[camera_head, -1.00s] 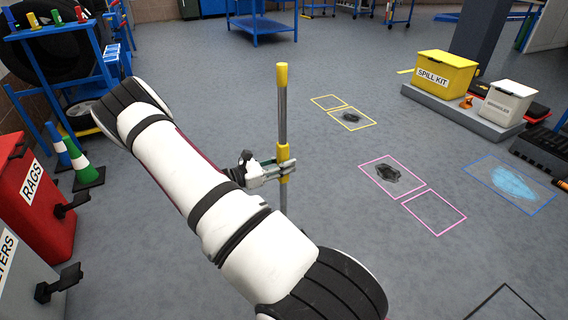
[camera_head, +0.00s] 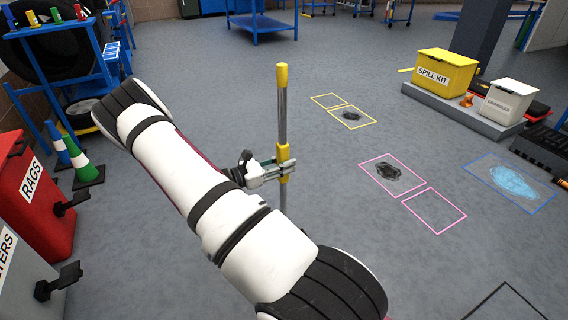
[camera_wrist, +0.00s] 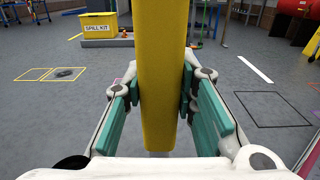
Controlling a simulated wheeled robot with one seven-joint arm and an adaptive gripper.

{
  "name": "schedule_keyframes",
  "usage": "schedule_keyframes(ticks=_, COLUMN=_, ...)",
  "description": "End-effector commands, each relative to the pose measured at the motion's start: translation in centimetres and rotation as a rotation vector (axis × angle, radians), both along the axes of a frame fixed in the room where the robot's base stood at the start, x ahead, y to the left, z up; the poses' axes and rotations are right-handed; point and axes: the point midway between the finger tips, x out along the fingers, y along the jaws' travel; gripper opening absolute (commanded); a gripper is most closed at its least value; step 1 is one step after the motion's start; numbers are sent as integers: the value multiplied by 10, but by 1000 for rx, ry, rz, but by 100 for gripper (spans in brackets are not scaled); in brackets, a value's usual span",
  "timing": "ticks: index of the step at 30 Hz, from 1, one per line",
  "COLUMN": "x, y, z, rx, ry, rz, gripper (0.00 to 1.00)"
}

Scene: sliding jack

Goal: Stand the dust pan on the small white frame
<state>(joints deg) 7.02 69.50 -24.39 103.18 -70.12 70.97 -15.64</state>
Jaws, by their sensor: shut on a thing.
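My gripper (camera_head: 284,170) is shut on the yellow grip of a long upright handle (camera_head: 282,112), a metal pole with a yellow top end. In the wrist view the yellow handle (camera_wrist: 162,75) stands between the green pads of my gripper (camera_wrist: 160,95). The handle's lower end is hidden behind my arm, so I cannot see a pan at its foot or whether it touches the floor. I cannot make out a small white frame; only a white floor line (camera_wrist: 255,69) shows in the wrist view.
Yellow (camera_head: 328,102), pink (camera_head: 434,212) and blue (camera_head: 510,185) outlines mark the floor, some around dark or blue spills. A yellow spill kit box (camera_head: 447,75) stands on a grey platform at the right. A red rags bin (camera_head: 35,200) and cones (camera_head: 85,165) stand left. Mid floor is open.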

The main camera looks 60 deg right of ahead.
Motion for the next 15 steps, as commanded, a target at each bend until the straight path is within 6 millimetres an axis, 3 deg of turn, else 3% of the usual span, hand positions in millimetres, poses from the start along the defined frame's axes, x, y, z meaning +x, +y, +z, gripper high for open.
schedule_keyframes(ticks=2, x=0, y=0, z=1, rx=-2, ry=0, rz=0, gripper=0)
schedule_keyframes(ticks=3, x=0, y=0, z=1, rx=-2, ry=0, rz=0, gripper=30)
schedule_keyframes(ticks=6, x=0, y=0, z=1, rx=-1, ry=0, rz=0, gripper=49)
schedule_keyframes(ticks=15, x=0, y=1, z=-1, rx=2, ry=-1, rz=0, gripper=49)
